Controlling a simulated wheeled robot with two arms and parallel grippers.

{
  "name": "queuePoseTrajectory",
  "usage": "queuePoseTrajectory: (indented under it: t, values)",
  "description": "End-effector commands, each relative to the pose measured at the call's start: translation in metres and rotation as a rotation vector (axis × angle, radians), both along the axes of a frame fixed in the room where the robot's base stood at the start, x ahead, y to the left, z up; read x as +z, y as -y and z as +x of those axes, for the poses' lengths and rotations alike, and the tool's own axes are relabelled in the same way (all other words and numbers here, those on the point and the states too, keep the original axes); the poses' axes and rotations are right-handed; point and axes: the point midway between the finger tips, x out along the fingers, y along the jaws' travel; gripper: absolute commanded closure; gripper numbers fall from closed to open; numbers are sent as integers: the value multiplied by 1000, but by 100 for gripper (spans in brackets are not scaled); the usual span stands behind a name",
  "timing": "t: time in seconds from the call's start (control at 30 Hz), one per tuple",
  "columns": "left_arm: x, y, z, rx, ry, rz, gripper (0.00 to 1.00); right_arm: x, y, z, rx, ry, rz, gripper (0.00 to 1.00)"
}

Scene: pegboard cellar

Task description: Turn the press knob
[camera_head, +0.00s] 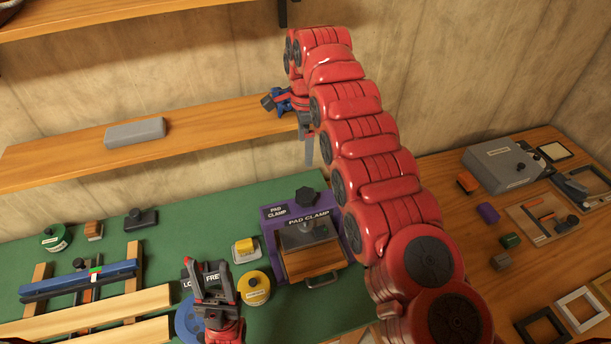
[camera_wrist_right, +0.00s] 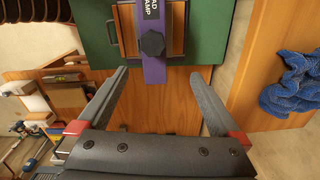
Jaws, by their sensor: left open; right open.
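The press is a purple pad clamp (camera_head: 270,222) on the green bench mat, with a wooden pad and a metal handle at its front. Its black lobed knob (camera_head: 305,196) stands on top. In the right wrist view the knob (camera_wrist_right: 152,43) shows beyond and between the fingers, apart from them. My right gripper (camera_head: 308,150) is raised by the shelf, above and behind the clamp; it is open and empty, as the right wrist view (camera_wrist_right: 158,100) shows. My left gripper (camera_head: 208,280) is low over the mat, left of the clamp, open, with nothing seen between its fingers.
A yellow round tin (camera_head: 254,287) and a yellow block (camera_head: 245,250) sit between my left gripper and the clamp. A shelf (camera_head: 200,135) holds a grey block (camera_head: 135,131) and a blue cloth (camera_wrist_right: 292,85). A wooden table (camera_head: 460,225) with several items is at right.

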Motion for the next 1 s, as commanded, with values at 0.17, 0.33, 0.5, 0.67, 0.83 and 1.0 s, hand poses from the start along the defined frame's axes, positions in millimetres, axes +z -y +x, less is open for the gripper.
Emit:
queuePoseTrajectory:
  t: [0.17, 0.33, 0.5, 0.67, 0.83, 1.0]
  values:
    - [-15, 0, 0, 0, 0, 0, 50, -9, 1, -11, -16, -36, -10, 0]
    - [-46, 0, 0, 0, 0, 0, 50, -41, 1, -10, -15, -34, -10, 0]
    - [-65, 0, 0, 0, -1, 0, 50, -63, 4, -8, -19, -30, -11, 0]
    - [-70, 0, 0, 0, 0, 0, 50, -81, 3, -8, -17, -29, -9, 0]
    - [-56, 0, 0, 0, 0, 0, 50, -101, 2, -9, -16, -31, -8, 0]
    - [-40, 0, 0, 0, 0, 0, 50, -132, 1, -10, -15, -32, -8, 0]
